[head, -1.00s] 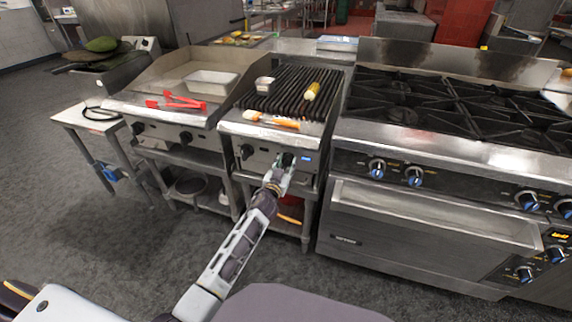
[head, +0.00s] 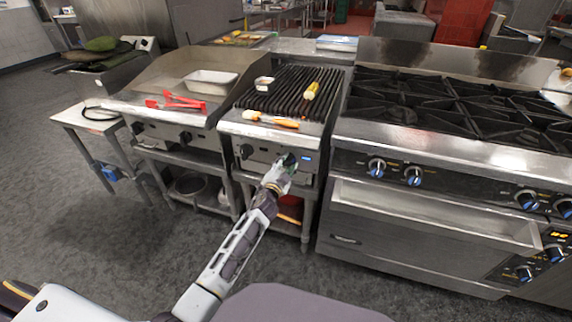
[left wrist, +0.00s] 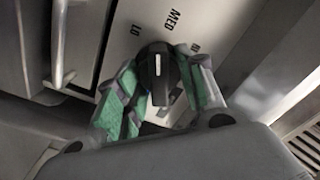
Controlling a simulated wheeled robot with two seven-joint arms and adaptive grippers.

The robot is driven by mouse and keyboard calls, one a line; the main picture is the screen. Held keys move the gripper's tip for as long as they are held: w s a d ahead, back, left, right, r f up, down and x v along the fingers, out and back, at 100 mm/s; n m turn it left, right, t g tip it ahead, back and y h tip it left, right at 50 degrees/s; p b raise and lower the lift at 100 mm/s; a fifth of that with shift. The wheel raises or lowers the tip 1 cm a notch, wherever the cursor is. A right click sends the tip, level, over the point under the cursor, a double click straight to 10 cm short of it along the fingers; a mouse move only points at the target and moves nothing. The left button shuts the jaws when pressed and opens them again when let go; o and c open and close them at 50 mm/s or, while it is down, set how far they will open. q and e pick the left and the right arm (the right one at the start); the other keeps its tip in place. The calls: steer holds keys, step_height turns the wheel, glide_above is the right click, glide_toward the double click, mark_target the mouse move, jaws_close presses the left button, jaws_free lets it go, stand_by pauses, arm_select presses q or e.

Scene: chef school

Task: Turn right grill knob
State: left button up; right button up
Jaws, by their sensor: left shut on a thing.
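The grill (head: 290,92) with black grates stands between the flat griddle and the big range. Its left knob (head: 246,151) is black and free. My left gripper (head: 287,163) reaches the right end of the grill's front panel. In the left wrist view, the black right grill knob (left wrist: 157,72) with a white line sits between the green-padded fingers of my left gripper (left wrist: 158,85), which are shut on its sides. The labels LO and MED show above the knob, with a partly hidden label at its right. My right gripper is not in view.
Corn (head: 311,91), a small metal container (head: 264,82) and orange food (head: 284,123) are on the grill. Red tongs (head: 176,101) and a white tray (head: 211,82) lie on the griddle at left. The range (head: 440,150) with blue knobs stands close at right.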

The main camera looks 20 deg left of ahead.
arm_select(q)
steer(key=shift+w+r+m, duration=0.1)
steer(key=shift+r+m, duration=0.05)
steer(key=shift+m, duration=0.65)
steer(key=shift+r+m, duration=0.1)
steer(key=shift+m, duration=0.7)
steer(key=o, duration=0.8)
steer(key=shift+o, duration=1)
steer(key=shift+d+f, duration=0.1)
steer(key=shift+f, duration=0.1)
steer(key=shift+s+f, duration=0.1)
steer(key=shift+s, duration=0.1)
